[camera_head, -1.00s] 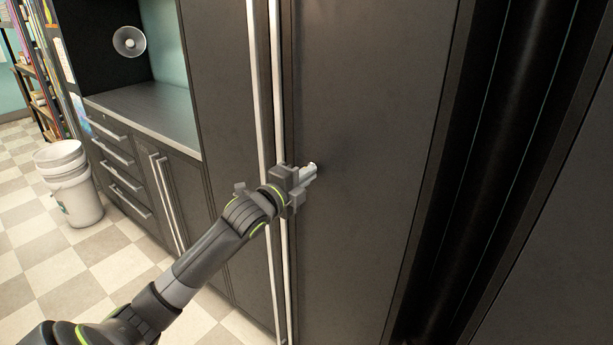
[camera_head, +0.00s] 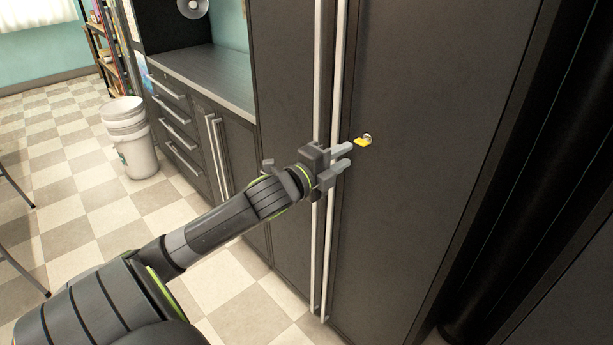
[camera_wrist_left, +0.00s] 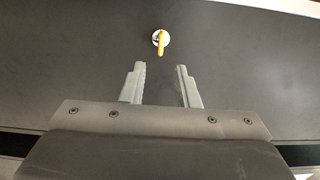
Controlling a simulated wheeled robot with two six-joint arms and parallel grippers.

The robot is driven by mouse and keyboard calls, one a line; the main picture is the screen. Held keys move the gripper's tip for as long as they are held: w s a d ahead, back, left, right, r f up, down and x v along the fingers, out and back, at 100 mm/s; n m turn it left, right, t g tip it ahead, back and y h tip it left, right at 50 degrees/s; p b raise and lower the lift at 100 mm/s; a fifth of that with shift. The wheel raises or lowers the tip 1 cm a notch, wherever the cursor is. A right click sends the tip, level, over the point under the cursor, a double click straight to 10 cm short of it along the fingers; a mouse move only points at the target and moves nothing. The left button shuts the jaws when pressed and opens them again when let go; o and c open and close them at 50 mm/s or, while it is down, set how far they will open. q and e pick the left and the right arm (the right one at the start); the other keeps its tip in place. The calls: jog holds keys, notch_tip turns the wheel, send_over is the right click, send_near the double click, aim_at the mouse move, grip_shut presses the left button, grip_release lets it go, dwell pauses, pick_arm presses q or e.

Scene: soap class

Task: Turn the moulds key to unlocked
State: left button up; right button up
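A yellow key (camera_head: 361,142) sits in a round silver lock on the right door of the dark tall cabinet (camera_head: 420,90). In the left wrist view the key (camera_wrist_left: 160,44) stands out from the lock and lies beyond the fingertips. My left gripper (camera_head: 348,156) is open and empty, just to the left of and below the key, apart from it. In the left wrist view the left gripper (camera_wrist_left: 160,68) has its two fingers spread, with the key ahead between their lines. My right gripper is not in view.
Two long vertical handles (camera_head: 336,120) run along the cabinet doors close beside my left gripper. A counter with drawers (camera_head: 178,120) stands to the left, with stacked white buckets (camera_head: 136,150) on the checked floor. The floor at the left is mostly clear.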

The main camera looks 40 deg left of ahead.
pick_arm(q)
jog(key=s+p, duration=0.2)
jog(key=s, duration=0.8)
jog(key=shift+s+a, duration=0.35)
jog(key=shift+a, duration=0.05)
